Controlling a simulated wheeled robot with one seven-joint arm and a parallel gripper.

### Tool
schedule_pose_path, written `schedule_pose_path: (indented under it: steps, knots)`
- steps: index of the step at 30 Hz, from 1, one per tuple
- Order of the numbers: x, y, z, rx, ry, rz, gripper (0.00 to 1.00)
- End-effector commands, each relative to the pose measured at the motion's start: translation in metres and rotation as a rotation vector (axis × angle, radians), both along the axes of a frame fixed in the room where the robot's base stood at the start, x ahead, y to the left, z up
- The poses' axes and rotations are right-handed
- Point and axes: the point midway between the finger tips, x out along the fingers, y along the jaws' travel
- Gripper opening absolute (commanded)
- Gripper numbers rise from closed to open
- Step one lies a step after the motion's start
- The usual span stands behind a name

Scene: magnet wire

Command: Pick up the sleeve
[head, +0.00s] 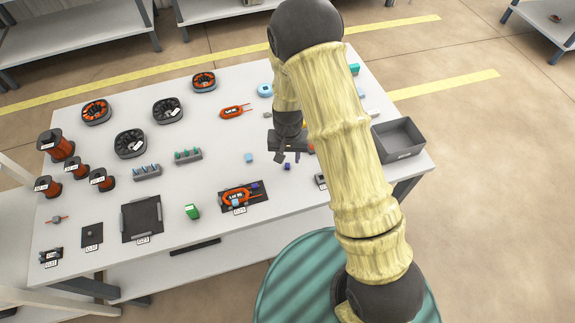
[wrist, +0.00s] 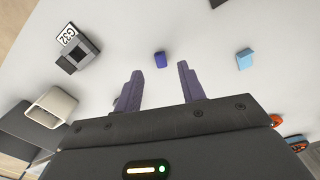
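A small dark blue piece (wrist: 160,60) lies on the white table; in the head view it is a small spot (head: 287,167) just below my gripper (head: 288,157). It may be the sleeve; its shape is too small to be sure. My gripper (wrist: 160,73) is open and empty, its two purple-grey fingers wide apart above the table. In the wrist view the dark blue piece appears between and slightly beyond the fingertips, apart from both. A beige hollow rectangular tube (wrist: 62,101) lies at the left of the wrist view.
A light blue block (wrist: 244,59) lies to the right in the wrist view. A dark bin (head: 398,139) is at the table's right edge. Spools (head: 61,145) and coils (head: 168,110) are further left.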

Motion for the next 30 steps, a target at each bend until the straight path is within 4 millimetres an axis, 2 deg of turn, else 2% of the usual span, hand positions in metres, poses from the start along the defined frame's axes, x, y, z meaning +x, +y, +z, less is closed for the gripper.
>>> schedule_pose_path:
  steps: [6, 9, 25, 30]
  knots:
    - [-0.001, 0.001, -0.029, -0.001, 0.003, -0.002, 0.40]
    - [0.000, 0.001, -0.035, 0.000, 0.001, -0.001, 0.40]
    - [0.000, 0.001, -0.035, 0.000, 0.000, 0.000, 0.40]
    - [0.000, 0.001, -0.035, 0.000, 0.000, 0.000, 0.07]
